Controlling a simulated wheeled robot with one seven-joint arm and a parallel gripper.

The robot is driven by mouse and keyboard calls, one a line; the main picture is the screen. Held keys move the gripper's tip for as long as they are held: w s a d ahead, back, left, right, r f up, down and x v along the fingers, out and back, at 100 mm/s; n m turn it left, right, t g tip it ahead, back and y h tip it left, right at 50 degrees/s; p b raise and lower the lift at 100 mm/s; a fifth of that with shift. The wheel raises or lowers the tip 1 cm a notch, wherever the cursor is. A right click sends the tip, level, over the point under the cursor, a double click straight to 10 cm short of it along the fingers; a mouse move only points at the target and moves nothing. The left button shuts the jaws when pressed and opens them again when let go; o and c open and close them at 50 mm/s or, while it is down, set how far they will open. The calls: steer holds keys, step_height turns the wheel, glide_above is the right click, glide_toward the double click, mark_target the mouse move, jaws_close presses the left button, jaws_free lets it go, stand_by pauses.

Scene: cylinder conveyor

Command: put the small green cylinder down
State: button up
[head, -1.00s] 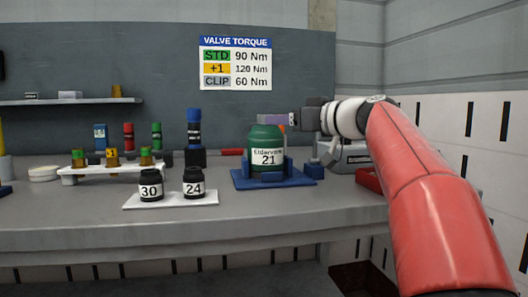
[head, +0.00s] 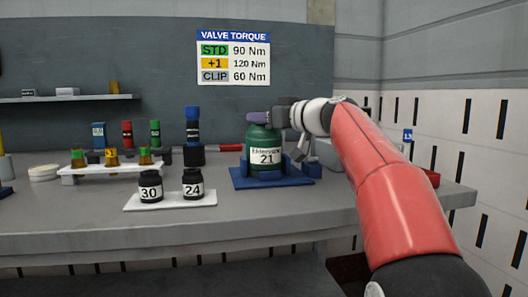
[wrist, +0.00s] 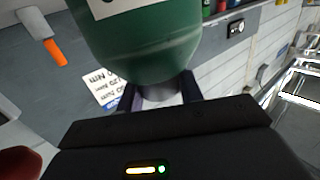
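A green cylinder (head: 264,148) labelled 21 stands upright on a blue stand (head: 240,181) on the bench, between short blue side posts. My gripper (head: 260,117) reaches in level from the right, at the top of this cylinder. In the wrist view the green cylinder (wrist: 140,45) fills the upper middle. The fingers hide the cylinder's top in the head view.
Black jars 30 (head: 150,187) and 24 (head: 193,184) stand on a white tray (head: 172,203) to the left. A white rack (head: 108,170) with small coloured cylinders is behind them. The bench front (head: 280,205) is clear. A wall sign (head: 233,58) hangs behind.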

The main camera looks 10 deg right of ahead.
jaws_close()
steer(key=shift+r, duration=0.2)
